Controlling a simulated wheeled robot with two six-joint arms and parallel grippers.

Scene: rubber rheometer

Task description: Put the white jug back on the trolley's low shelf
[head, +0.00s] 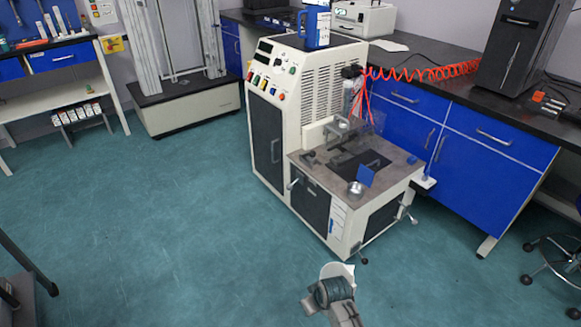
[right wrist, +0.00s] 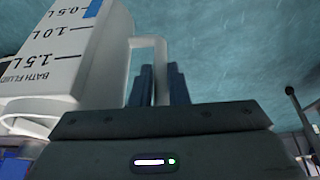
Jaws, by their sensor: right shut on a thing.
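The white jug (right wrist: 70,60) fills the upper left of the right wrist view, tilted in the picture, with black volume marks and the words "BATH FLUID". My right gripper (right wrist: 158,82) is shut on its white handle, which passes between the dark fingers. In the head view my right gripper (head: 334,291) is at the bottom middle, above the floor, and largely covers the jug (head: 343,270). A dark frame with a slanted bar (head: 26,262) at the lower left edge may be part of the trolley; its low shelf cannot be made out. My left gripper is not in view.
The white rheometer (head: 300,110) stands ahead of the jug, with levers sticking out at its front. A blue-fronted bench (head: 480,150) is on the right, with a stool (head: 560,262) near it. The green floor (head: 170,220) is clear at left and centre.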

